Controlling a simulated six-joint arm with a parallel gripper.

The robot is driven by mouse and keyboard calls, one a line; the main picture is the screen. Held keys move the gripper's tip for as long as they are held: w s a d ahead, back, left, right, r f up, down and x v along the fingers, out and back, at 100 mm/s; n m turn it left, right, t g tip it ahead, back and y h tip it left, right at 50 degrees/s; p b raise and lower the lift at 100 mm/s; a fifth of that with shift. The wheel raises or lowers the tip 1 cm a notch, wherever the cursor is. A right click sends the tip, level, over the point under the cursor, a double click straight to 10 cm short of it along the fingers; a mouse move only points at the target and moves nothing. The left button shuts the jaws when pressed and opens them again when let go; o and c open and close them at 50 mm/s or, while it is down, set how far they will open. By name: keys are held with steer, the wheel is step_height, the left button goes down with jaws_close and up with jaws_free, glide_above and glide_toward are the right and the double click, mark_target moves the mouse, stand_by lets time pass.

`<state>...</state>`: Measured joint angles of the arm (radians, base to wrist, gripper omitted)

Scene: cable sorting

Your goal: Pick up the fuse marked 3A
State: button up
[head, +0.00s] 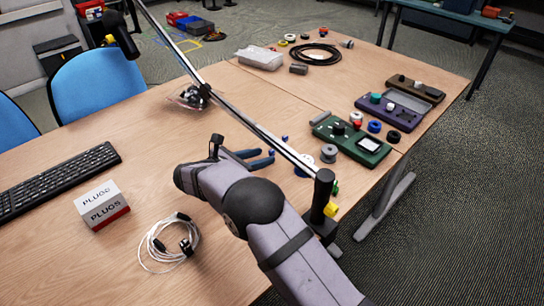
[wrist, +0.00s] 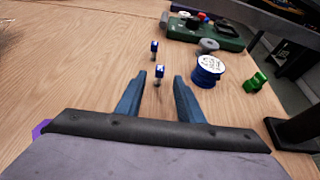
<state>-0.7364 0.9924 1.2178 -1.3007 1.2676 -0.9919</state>
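Two small fuses with blue bodies and pale metal ends are on the wooden table in the wrist view. The nearer fuse (wrist: 159,72) lies between the tips of my gripper (wrist: 160,78) or just beyond them. The farther fuse (wrist: 154,46) is a little further ahead and slightly left. Each has a pale mark that I cannot read, so I cannot tell which is 3A. My gripper is open, its two blue fingers apart with nothing held. In the head view my gripper (head: 266,156) is low over the table, and the farther fuse (head: 284,138) shows beyond it.
A labelled spool (wrist: 208,70), a grey ring-shaped part (wrist: 208,45) and a green part (wrist: 256,81) are to the right. A green device (head: 352,139) stands beyond. A PLUGS box (head: 103,205), white cable (head: 170,244) and keyboard (head: 60,180) are on the left. Table around the fuses is clear.

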mark_target(270, 154)
steer(key=shift+x, duration=2.75)
steer(key=shift+f, duration=0.1)
jaws_close()
